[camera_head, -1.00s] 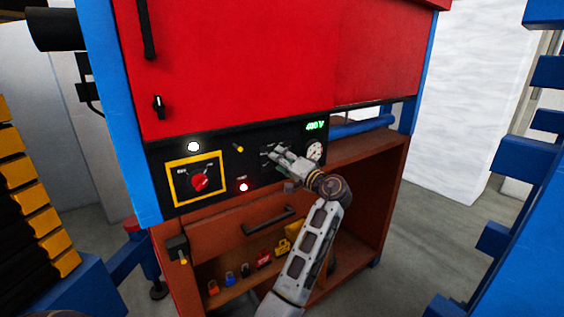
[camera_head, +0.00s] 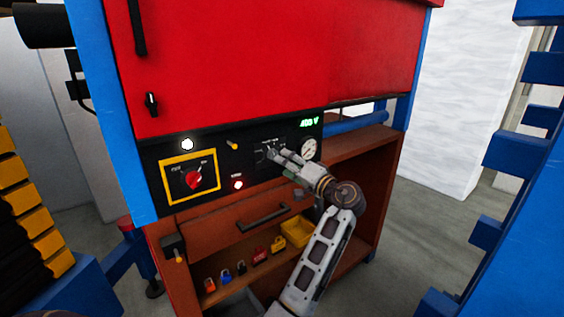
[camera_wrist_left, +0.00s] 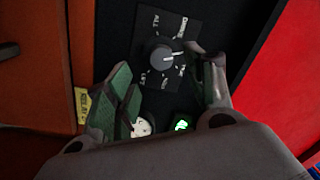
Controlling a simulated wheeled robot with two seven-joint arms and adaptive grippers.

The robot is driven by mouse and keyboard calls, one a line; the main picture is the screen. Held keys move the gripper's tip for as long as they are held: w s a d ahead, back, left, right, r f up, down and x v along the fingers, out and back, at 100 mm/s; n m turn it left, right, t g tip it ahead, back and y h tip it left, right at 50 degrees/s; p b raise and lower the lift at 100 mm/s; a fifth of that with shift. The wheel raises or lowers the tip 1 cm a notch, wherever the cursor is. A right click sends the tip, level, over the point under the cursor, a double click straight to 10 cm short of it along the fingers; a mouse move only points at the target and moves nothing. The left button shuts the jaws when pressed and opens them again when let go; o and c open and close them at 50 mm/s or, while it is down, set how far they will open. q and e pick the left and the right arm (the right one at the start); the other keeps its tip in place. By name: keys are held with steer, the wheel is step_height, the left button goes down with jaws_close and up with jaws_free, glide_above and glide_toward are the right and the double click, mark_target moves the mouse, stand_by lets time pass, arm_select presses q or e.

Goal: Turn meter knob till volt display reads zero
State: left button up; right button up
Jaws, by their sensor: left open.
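The meter knob (camera_wrist_left: 160,54) is a round black knob on a dark plate with white lettering in the left wrist view. It sits between the open fingers of my left gripper (camera_wrist_left: 165,95), with a gap visible on each side. The green volt display (camera_head: 309,123) at the panel's upper right seems to read 400 V. Its green glow also shows in the left wrist view (camera_wrist_left: 183,124), partly blocked. My right gripper is not in view.
A white dial gauge (camera_head: 309,149) is right of my gripper. A red rotary switch (camera_head: 194,179) in a yellow frame, a lit red lamp (camera_head: 238,184) and a white lamp (camera_head: 187,144) are to the left. Below are a drawer handle (camera_head: 263,218) and several padlocks.

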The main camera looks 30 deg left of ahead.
arm_select(q)
steer(key=shift+v, duration=0.85)
